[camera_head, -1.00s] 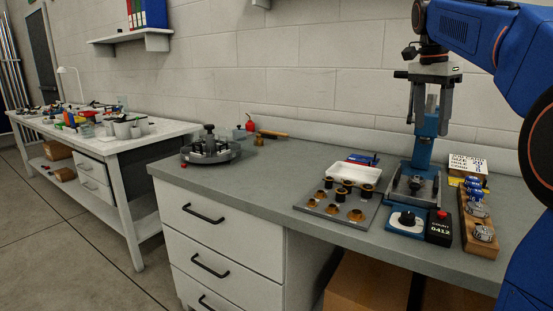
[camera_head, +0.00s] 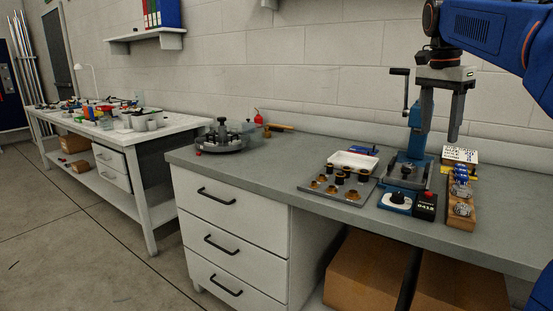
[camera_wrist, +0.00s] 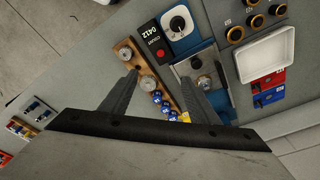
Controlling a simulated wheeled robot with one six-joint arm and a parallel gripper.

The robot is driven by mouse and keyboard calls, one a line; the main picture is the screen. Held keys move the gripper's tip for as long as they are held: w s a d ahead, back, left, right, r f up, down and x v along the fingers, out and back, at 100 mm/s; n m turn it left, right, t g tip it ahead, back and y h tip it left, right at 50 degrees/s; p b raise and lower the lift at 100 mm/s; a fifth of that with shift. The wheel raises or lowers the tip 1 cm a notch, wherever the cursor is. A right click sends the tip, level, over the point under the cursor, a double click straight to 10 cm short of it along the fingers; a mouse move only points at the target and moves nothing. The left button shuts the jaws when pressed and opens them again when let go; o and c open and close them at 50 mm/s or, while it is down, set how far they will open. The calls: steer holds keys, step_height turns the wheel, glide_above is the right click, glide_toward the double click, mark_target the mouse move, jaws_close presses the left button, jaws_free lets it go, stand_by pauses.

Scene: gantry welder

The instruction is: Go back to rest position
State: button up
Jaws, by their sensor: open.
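My gripper (camera_head: 441,112) is in the upper right of the head view, at the end of my blue arm. Its two grey fingers point down, spread apart, with nothing between them. It is above the back of the grey workbench (camera_head: 262,171), in front of part of the blue press (camera_head: 415,140). In the wrist view my open gripper (camera_wrist: 164,82) shows its fingers apart over the wooden block (camera_wrist: 147,68) and the press base, with no object held.
A plate of brass-coloured parts (camera_head: 327,191), a white tray (camera_head: 354,161), a dial box (camera_head: 396,201) and a black counter box (camera_head: 425,206) crowd the bench's right half. A round fixture (camera_head: 222,139) stands at left. The bench between is clear.

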steer(key=s+a+f+n+t, duration=0.1)
steer(key=s+a+f+n, duration=0.3)
steer(key=s+f, duration=0.5)
steer(key=s+a+f+n+t+y, duration=0.1)
steer(key=s+a+f+n, duration=0.2)
steer(key=s+f, duration=0.6)
steer(key=s+a+f+n+t, duration=0.2)
steer(key=s+a+f+n, duration=0.2)
steer(key=f, duration=1)
steer(key=s+n, duration=0.3)
steer(key=s, duration=0.2)
steer(key=shift+s+a+f+n+y, duration=0.25)
steer(key=shift+s+a+n+y, duration=0.05)
steer(key=shift+s+a, duration=0.05)
stand_by(0.5)
